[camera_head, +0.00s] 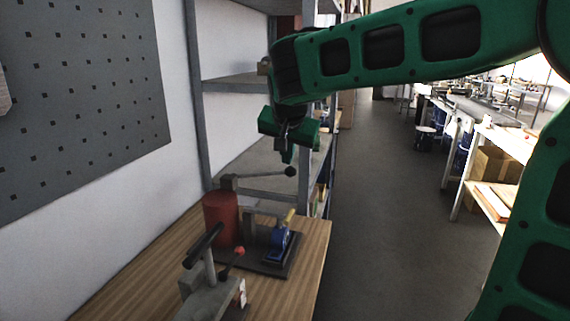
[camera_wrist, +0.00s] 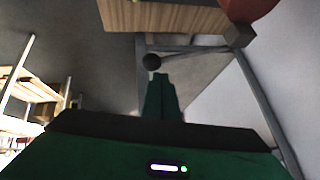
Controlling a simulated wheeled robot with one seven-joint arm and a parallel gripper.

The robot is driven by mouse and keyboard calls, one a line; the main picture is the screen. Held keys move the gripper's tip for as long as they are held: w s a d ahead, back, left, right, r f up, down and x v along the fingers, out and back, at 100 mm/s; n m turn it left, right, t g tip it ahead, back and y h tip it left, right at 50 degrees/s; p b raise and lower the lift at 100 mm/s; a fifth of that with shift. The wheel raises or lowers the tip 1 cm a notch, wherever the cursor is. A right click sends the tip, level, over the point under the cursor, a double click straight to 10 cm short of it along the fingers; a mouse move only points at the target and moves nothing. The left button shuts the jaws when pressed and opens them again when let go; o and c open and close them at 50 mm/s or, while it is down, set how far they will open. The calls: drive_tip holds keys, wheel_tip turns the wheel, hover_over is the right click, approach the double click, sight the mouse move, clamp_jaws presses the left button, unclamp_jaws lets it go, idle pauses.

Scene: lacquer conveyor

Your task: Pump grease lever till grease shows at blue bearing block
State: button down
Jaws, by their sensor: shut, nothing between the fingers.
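A red grease pump cylinder (camera_head: 220,219) stands on the wooden bench. Its lever (camera_head: 262,174) sticks out to the right, roughly level, and ends in a dark ball knob (camera_head: 290,171). The blue bearing block (camera_head: 277,246) sits on a dark plate right of the cylinder. A yellowish piece shows at its top; I cannot tell whether it is grease. My gripper (camera_head: 288,160) is shut and empty, pointing down just above the knob. In the wrist view the knob (camera_wrist: 152,62) shows just beyond the closed green fingertips (camera_wrist: 160,78), with no clear contact. The red cylinder (camera_wrist: 248,6) is partly cut off there.
A grey device with a dark handle (camera_head: 203,245) and a small red ball (camera_head: 239,251) stand at the bench's near side. A grey metal shelf (camera_head: 235,83) rises behind the bench. A pegboard (camera_head: 85,95) hangs at left. The floor aisle (camera_head: 380,200) at right is clear.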

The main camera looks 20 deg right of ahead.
sight(292, 171)
drive_tip(key=shift+s+d+f, duration=0.15)
drive_tip(key=shift+d+f, duration=0.05)
drive_tip(key=shift+f, duration=0.5)
drive_tip(key=shift+s+d+f, duration=0.15)
drive_tip(key=shift+d+f, duration=0.05)
drive_tip(key=shift+f, duration=0.55)
drive_tip(key=shift+s+d+f, duration=0.15)
drive_tip(key=shift+d+f, duration=0.05)
drive_tip(key=shift+f, duration=0.5)
idle(2.3)
idle(0.5)
wheel_tip(292, 171, up, 7)
drive_tip(key=w+a, duration=0.1)
drive_tip(key=a, duration=0.1)
drive_tip(key=shift+w, duration=0.2)
idle(0.8)
idle(0.4)
drive_tip(key=shift+w+a+r, duration=0.15)
drive_tip(key=shift+a+r, duration=0.05)
drive_tip(key=shift+r, duration=0.55)
drive_tip(key=shift+w+a+r, duration=0.15)
drive_tip(key=shift+r, duration=0.65)
drive_tip(key=shift+w+a+r, duration=0.15)
drive_tip(key=shift+a+r, duration=0.05)
drive_tip(key=shift+r, duration=0.55)
